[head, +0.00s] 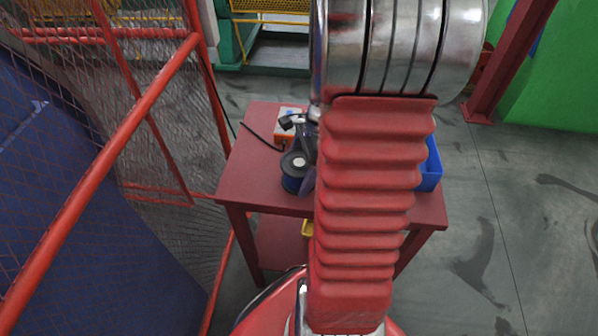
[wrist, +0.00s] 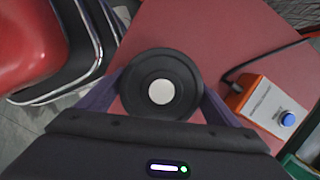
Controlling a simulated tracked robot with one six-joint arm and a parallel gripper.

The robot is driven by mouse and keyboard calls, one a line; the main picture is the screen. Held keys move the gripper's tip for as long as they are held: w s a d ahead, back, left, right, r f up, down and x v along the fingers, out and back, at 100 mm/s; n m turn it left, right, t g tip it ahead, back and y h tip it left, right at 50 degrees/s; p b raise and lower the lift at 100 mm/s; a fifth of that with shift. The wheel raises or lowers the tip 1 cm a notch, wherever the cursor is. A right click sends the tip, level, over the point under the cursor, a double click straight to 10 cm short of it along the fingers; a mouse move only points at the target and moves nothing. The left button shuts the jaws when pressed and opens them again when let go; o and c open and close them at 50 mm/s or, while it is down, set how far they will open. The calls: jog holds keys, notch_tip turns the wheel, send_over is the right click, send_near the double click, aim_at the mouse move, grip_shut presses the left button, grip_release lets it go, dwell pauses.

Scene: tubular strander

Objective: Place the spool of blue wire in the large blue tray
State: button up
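The spool of blue wire (head: 291,181) stands upright near the table's front left, with a black flange and pale centre on top. The wrist view shows its top flange (wrist: 160,85) from above. My gripper (wrist: 161,97) has its two dark purple fingers on either side of the spool, at its flange edges. I cannot tell whether they press on it. In the head view my gripper (head: 308,160) is partly hidden by my red arm. The large blue tray (head: 432,168) is at the table's right side, mostly hidden behind my arm.
The red table (head: 258,152) carries an orange and white box (wrist: 262,103) with a blue button and black cable, behind the spool. Something yellow (head: 307,228) is below the tabletop. A red mesh fence (head: 150,110) stands to the left. Open grey floor (head: 500,200) lies right.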

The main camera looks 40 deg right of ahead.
jog(key=c, duration=1.3)
jog(key=shift+r, duration=5.05)
